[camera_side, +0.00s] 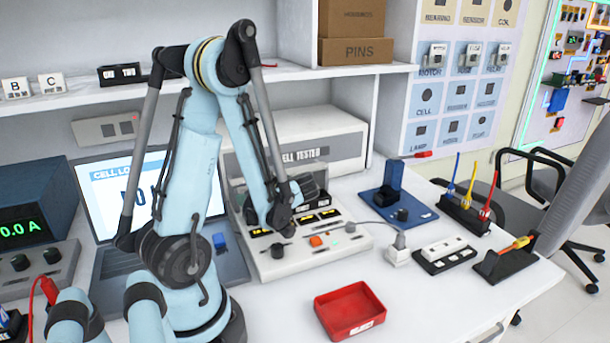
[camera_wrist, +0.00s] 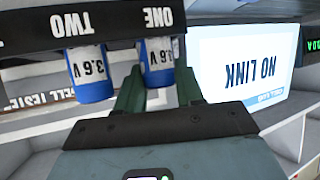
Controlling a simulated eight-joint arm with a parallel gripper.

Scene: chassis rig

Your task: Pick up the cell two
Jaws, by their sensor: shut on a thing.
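In the upside-down wrist view, a black holder (camera_wrist: 116,28) carries the labels ONE and TWO. A blue and white cell two (camera_wrist: 89,75), marked 3.6 V, stands at the TWO label, outside my fingers. A matching cell one (camera_wrist: 156,57) stands at the ONE label. My gripper (camera_wrist: 158,84) has its two green fingers on either side of cell one and is shut on it. The cell still lines up with the holder.
The cell tester (camera_side: 300,153) and a laptop (camera_side: 100,200) stand on the bench below the shelf. A red tray (camera_side: 334,305) sits at the front. Label blocks B (camera_side: 17,88) and C (camera_side: 52,83) are left of the holder. A PINS box (camera_side: 357,51) stands on the shelf.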

